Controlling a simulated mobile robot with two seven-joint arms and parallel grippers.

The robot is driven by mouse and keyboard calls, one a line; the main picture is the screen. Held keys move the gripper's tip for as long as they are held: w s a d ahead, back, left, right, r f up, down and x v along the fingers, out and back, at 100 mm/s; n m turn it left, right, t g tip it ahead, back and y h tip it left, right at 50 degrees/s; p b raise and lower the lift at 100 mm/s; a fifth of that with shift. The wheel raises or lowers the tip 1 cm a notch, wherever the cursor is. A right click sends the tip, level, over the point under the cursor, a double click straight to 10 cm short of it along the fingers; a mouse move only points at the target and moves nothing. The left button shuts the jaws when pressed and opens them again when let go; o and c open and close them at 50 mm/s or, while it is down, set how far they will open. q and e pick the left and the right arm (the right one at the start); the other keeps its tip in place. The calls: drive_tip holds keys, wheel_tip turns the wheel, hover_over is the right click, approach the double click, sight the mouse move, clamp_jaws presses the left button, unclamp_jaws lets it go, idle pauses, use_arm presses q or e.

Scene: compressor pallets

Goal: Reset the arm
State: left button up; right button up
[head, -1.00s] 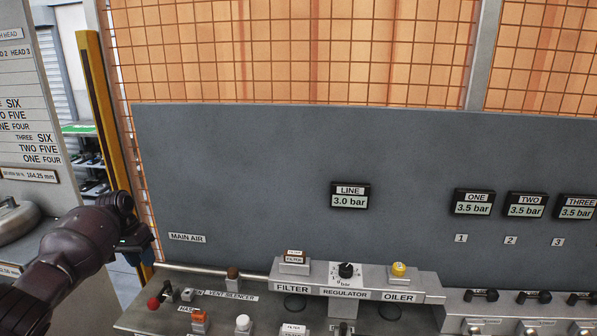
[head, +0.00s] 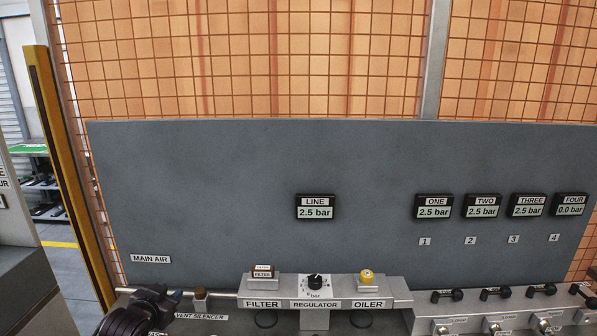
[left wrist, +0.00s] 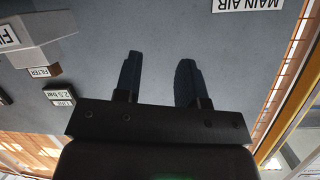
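My left arm comes in at the bottom left of the head view, and its dark gripper (head: 160,296) is over the front of the pneumatic bench near the vent silencer label. In the left wrist view my left gripper (left wrist: 160,78) has its two dark fingers apart with nothing between them. The grey panel lies beyond the fingers. My right arm and gripper are not in view.
A grey panel (head: 210,190) carries the LINE display (head: 314,207) at 2.5 bar. Displays ONE (head: 433,207), TWO and THREE read 2.5 bar; FOUR (head: 570,206) reads 0.0. Below stand the regulator knob (head: 314,281) and oiler (head: 367,277). A yellow post (head: 69,180) is left.

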use_arm(q)
drive_tip(key=s+d+f+n, duration=0.1)
drive_tip(key=s+f, duration=0.4)
drive_tip(key=s, duration=0.6)
drive_tip(key=s+d+f+n+g, duration=0.1)
drive_tip(key=s+f, duration=0.4)
drive_tip(key=s, duration=0.6)
drive_tip(key=s+d+f+n+g+y, duration=0.1)
drive_tip(key=s+f, duration=0.5)
drive_tip(key=s, duration=0.6)
drive_tip(key=shift+d, duration=0.5)
drive_tip(key=shift+w, duration=0.1)
